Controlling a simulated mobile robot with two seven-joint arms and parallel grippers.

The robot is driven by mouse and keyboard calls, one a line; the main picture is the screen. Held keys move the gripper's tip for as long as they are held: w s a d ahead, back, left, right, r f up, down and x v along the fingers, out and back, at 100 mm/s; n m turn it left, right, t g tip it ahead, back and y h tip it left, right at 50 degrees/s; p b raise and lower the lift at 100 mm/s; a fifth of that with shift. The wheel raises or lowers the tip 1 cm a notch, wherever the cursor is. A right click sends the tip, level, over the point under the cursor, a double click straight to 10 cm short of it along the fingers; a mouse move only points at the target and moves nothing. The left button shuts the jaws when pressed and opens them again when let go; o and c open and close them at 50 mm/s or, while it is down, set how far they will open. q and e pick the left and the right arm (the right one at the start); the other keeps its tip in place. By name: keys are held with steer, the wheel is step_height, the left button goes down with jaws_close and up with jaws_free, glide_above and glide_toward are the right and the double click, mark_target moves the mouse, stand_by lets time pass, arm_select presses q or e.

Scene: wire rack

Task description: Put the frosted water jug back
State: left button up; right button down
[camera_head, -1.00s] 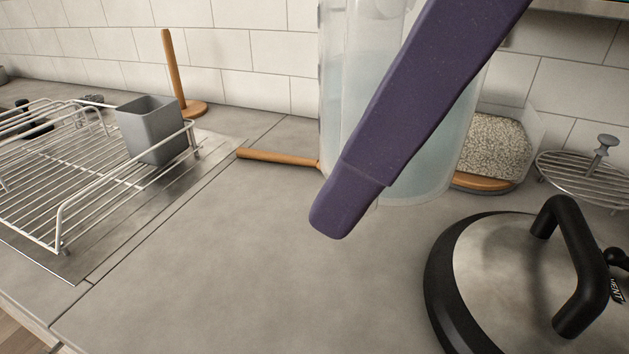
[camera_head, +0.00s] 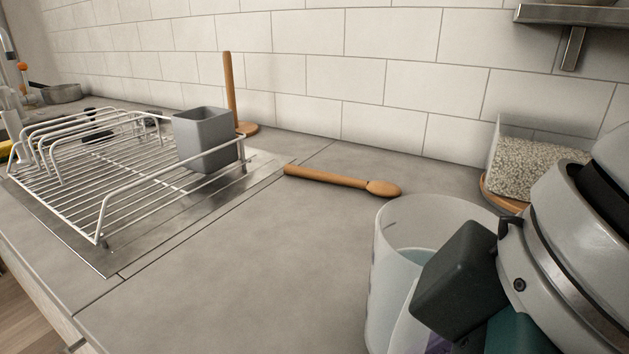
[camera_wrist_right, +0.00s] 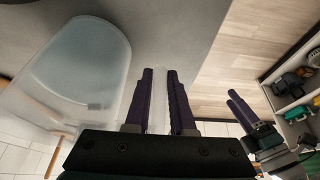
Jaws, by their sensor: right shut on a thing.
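The frosted water jug (camera_head: 405,222) is at the lower right of the head view, its base cut off by the frame. It is translucent with bluish water inside. My right gripper (camera_head: 432,343) is at its right side, its dark body covering part of the jug. In the right wrist view the purple fingers (camera_wrist_right: 159,88) are shut on a pale strip, seemingly the jug's handle, beside the jug body (camera_wrist_right: 80,65). Whether the jug touches the counter is hidden. My left gripper (camera_wrist_right: 240,104) shows only in the right wrist view, away from the jug; its opening is unclear.
A wire rack (camera_head: 122,196) with a grey cup (camera_head: 204,140) stands at left on a metal drainboard. A wooden spoon (camera_head: 335,179) lies behind the jug. A wooden post holder (camera_head: 229,90) and a grain container (camera_head: 535,165) stand near the wall. The middle counter (camera_head: 240,260) is clear.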

steer(key=shift+f, duration=0.35)
steer(key=c, duration=0.8)
jaws_free()
steer(key=shift+o, duration=0.2)
steer(key=shift+r, duration=0.25)
steer(key=p+v, duration=0.5)
steer(key=v, duration=0.7)
steer(key=shift+p, duration=0.35)
steer(key=shift+w+a, duration=0.1)
